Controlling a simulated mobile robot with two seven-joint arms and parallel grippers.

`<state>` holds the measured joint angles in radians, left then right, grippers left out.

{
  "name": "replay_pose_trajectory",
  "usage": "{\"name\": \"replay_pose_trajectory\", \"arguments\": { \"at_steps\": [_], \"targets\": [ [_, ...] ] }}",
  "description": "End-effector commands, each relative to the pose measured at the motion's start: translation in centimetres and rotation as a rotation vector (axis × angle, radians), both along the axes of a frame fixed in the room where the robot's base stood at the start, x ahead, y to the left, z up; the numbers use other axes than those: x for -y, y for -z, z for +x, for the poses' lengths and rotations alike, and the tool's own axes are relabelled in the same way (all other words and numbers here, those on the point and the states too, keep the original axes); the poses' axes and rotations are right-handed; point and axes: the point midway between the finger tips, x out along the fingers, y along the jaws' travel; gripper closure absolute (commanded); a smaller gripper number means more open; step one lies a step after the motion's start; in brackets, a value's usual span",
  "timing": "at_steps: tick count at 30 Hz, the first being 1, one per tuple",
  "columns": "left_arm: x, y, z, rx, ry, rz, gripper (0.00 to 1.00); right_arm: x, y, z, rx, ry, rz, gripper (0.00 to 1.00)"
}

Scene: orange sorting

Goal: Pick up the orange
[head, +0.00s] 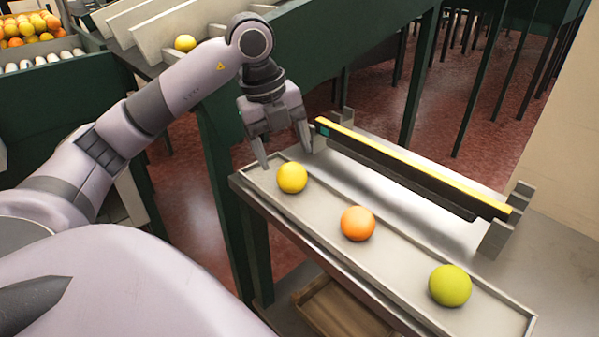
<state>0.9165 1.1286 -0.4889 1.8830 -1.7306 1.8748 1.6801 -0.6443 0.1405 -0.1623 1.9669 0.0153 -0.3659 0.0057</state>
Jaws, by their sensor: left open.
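An orange (357,223) lies in the middle of a long shallow grey tray (400,262). A yellow fruit (292,178) lies up the tray to its left, and a green fruit (449,286) lies down the tray to its right. My left gripper (285,158) points down with its two fingers apart, over the tray's far left end. It is just above and behind the yellow fruit, away from the orange. I see nothing between its fingers. My right gripper is not in view.
A yellow-topped rail (410,165) runs along the tray's far side, with an upright bracket (497,232) at its right end. A wooden box (345,308) sits below. Sloped chutes with a yellow fruit (185,43) and a heap of oranges (27,28) are at the upper left.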

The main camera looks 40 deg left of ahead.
Motion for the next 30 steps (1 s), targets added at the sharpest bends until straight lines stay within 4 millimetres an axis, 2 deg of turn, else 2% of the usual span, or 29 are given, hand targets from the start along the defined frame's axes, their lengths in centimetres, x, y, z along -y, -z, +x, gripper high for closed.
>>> {"name": "replay_pose_trajectory", "arguments": {
  "at_steps": [12,20,21,25,30],
  "targets": [
    [0.4,5.3,1.2,-0.001,0.003,-0.002,0.26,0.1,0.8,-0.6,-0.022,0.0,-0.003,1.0],
    [0.5,5.7,1.3,0.0,0.003,-0.002,0.26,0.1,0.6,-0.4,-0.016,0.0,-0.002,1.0],
    [0.5,5.7,1.3,0.0,0.003,-0.002,0.29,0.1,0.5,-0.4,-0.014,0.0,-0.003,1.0],
    [0.5,5.7,1.3,0.0,0.003,-0.002,0.71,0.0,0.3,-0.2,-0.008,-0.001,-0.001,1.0],
    [0.5,5.6,1.3,0.001,0.003,-0.002,0.72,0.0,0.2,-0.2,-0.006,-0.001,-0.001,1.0]
  ]
}}
